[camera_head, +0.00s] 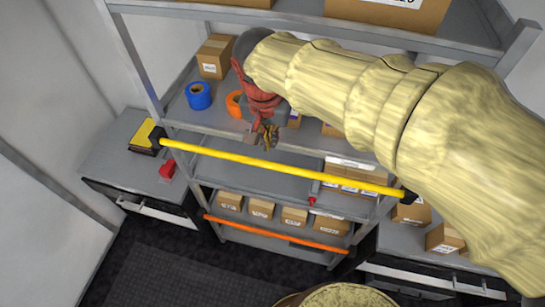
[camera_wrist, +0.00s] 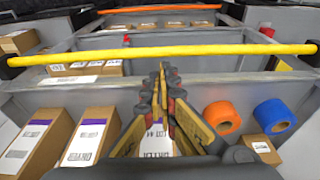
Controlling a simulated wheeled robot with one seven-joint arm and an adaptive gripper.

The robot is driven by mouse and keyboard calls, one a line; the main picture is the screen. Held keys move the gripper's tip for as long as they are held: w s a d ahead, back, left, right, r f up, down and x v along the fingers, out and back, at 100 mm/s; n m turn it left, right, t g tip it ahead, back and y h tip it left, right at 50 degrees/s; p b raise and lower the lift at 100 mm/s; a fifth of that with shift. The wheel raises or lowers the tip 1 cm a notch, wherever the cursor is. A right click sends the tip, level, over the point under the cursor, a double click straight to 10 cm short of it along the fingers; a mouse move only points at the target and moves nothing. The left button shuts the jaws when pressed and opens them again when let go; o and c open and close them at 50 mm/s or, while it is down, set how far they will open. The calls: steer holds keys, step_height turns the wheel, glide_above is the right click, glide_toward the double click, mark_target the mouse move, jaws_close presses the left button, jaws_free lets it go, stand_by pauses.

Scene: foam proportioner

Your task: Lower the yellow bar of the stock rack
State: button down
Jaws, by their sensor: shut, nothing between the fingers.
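The yellow bar (camera_head: 285,168) spans the front of the stock rack (camera_head: 150,75), with black end pieces, sloping down to the right in the head view. It crosses the upper part of the wrist view (camera_wrist: 225,50) from side to side. My gripper (camera_head: 268,143) is shut and empty, just above the bar and left of its middle in the head view. In the wrist view its fingertips (camera_wrist: 163,68) point at the bar and end close to it. I cannot tell whether they touch it. My arm hides the rack's upper right side.
An orange bar (camera_head: 275,234) crosses the rack lower down. Blue tape (camera_head: 198,96), orange tape (camera_head: 234,104) and a carton (camera_head: 214,56) sit on the shelf behind my gripper. Small cartons (camera_head: 261,208) line a lower shelf. Drawer units flank the rack. The floor in front is clear.

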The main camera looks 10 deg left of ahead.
mark_target(273, 164)
steer(key=f, duration=0.4)
steer(key=w+f+p, duration=0.1)
steer(key=f, duration=0.3)
steer(key=w+f+p, duration=0.1)
steer(key=f, duration=0.2)
steer(key=shift+w+d+f, duration=0.1)
steer(key=shift+w+f, duration=0.05)
steer(key=shift+f, duration=0.25)
steer(key=shift+f, duration=0.2)
step_height(273, 164, down, 25)
steer(key=b, duration=1.8)
steer(key=shift+r, duration=0.15)
steer(key=shift+d, duration=0.1)
